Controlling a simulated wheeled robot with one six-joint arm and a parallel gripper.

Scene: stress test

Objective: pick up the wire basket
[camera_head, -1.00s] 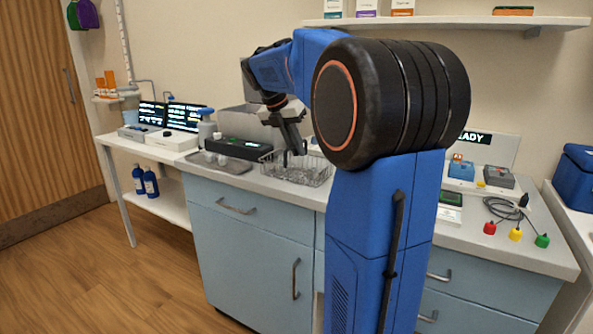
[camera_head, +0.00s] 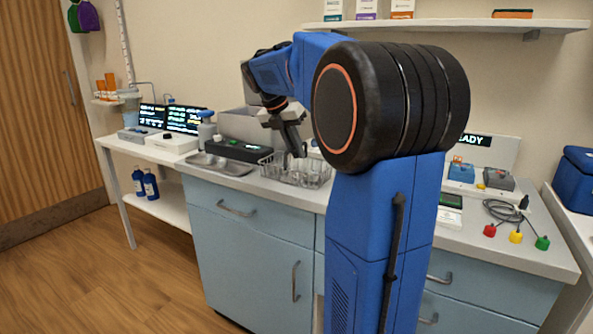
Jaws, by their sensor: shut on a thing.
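The wire basket (camera_head: 284,174) is a pale metal mesh basket on the white counter, just right of the black device. Clear, glassy-looking items seem to be inside it. My gripper (camera_head: 300,154) points down at the basket's far side and is shut on it, seemingly at the rim or wire wall. The exact contact is small and hard to see. I cannot tell whether the basket's base is clear of the counter. My large blue and black arm hides the counter just right of the basket.
A black device (camera_head: 237,149) with a green display and a metal tray (camera_head: 219,165) lie close on the left. A grey box (camera_head: 240,124) stands behind. Right of my arm are a coiled cable with coloured plugs (camera_head: 515,237) and small boxes (camera_head: 460,172). A shelf (camera_head: 460,26) hangs above.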

